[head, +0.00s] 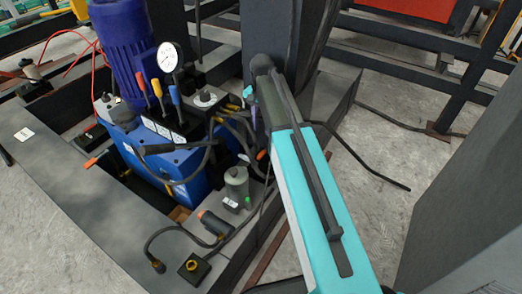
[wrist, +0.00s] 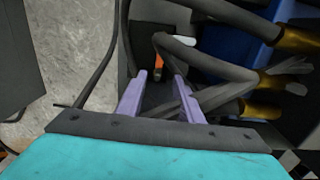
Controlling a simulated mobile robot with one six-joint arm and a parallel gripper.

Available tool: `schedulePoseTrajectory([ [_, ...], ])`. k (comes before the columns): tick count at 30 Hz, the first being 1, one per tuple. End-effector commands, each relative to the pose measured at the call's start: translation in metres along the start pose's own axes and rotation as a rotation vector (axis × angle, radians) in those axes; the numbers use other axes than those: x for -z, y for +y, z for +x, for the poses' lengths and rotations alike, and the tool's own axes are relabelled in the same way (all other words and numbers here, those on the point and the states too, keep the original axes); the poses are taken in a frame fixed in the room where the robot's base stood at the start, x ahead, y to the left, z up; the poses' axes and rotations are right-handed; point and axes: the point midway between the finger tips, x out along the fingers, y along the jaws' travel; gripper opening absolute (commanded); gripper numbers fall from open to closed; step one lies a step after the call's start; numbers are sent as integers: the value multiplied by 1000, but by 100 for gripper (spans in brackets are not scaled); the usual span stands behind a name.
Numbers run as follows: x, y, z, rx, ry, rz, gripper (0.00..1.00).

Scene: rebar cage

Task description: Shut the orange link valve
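In the wrist view my gripper (wrist: 160,78) has two purple fingers spread apart with nothing held between them. In the head view a small orange-red piece (head: 261,155) shows beside my arm, next to the black hoses.
Grey hoses (wrist: 205,55) with brass fittings (wrist: 262,109) crowd the right of the fingers. A blue hydraulic unit (head: 160,160) with coloured levers and a gauge (head: 168,56) stands left of my arm. A dark steel post (head: 295,50) rises behind. Concrete floor (head: 375,160) is open to the right.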

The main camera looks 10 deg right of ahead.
Motion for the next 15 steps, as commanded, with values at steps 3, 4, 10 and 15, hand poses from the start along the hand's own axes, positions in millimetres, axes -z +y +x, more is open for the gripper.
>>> schedulePoseTrajectory([
  [3, 0, 0, 14, -1, -1, 0, 33],
  [4, 0, 1, 18, -1, -1, 0, 33],
  [10, 0, 1, 46, -1, -1, 0, 33],
  [15, 0, 1, 70, -1, -1, 0, 33],
])
